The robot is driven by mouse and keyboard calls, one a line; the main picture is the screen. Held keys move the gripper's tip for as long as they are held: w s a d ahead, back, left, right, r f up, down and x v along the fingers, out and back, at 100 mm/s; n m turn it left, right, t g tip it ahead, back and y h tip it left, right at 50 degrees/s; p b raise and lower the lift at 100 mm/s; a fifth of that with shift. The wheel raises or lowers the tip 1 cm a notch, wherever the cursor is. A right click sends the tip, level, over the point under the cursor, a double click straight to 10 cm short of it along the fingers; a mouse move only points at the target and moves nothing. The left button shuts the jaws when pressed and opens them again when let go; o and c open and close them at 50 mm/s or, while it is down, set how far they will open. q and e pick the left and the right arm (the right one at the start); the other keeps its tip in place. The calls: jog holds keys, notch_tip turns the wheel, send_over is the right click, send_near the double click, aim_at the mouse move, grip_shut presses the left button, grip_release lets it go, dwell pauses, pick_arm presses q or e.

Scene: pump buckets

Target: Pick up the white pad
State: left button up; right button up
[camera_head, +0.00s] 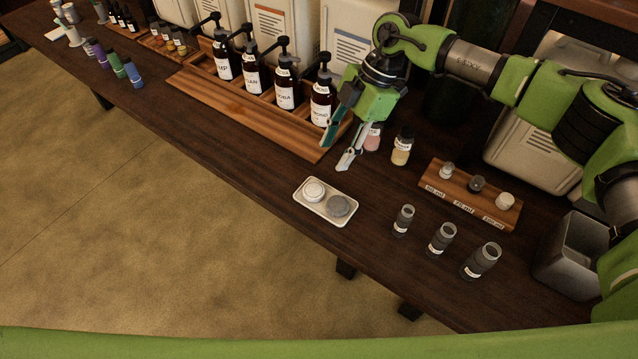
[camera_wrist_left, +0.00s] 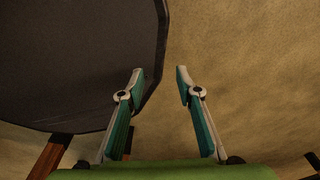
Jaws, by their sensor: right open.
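The white pad (camera_head: 314,191) lies in a small cream tray (camera_head: 323,217) near the front edge of the dark table. A grey pad (camera_head: 338,206) lies beside it in the same tray. My right gripper (camera_head: 341,148) is open and empty, above the table just behind the tray. It points down and is apart from the pads. My left gripper (camera_wrist_left: 159,73) shows in the left wrist view, open with nothing between its fingers, beside a dark rounded surface (camera_wrist_left: 75,60) and above the tan floor. It is not in the head view.
Pump bottles (camera_head: 285,86) stand in a wooden rack (camera_head: 250,108) behind left of the tray. Small bottles (camera_head: 402,147) stand behind the right gripper. Dark jars (camera_head: 441,238) stand right of the tray, before a labelled wooden block (camera_head: 470,195). A grey bin (camera_head: 572,256) is at right.

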send_near(316, 189)
jog(key=x, duration=0.2)
jog(key=shift+a+f+p, duration=0.2)
jog(key=shift+p, duration=0.1)
jog(key=shift+f, duration=0.2)
jog(key=shift+s+a+f, duration=0.2)
jog(key=shift+f, duration=0.25)
jog(key=p+x, duration=0.1)
jog(key=x, duration=0.2)
jog(key=shift+a+f, duration=0.1)
jog(key=shift+f, duration=0.25)
jog(key=shift+a+f, duration=0.1)
jog(key=shift+f, duration=0.2)
jog(key=shift+s, duration=0.1)
jog(key=shift+c, duration=1.3)
pick_arm(q)
jog(key=shift+s+a+r, duration=0.2)
jog(key=shift+s+r, duration=0.25)
jog(key=shift+s, duration=0.15)
jog(key=shift+s+a+r, duration=0.2)
jog(key=shift+s+r, duration=0.25)
jog(key=shift+s, duration=0.1)
pick_arm(e)
jog(key=shift+c, duration=0.3)
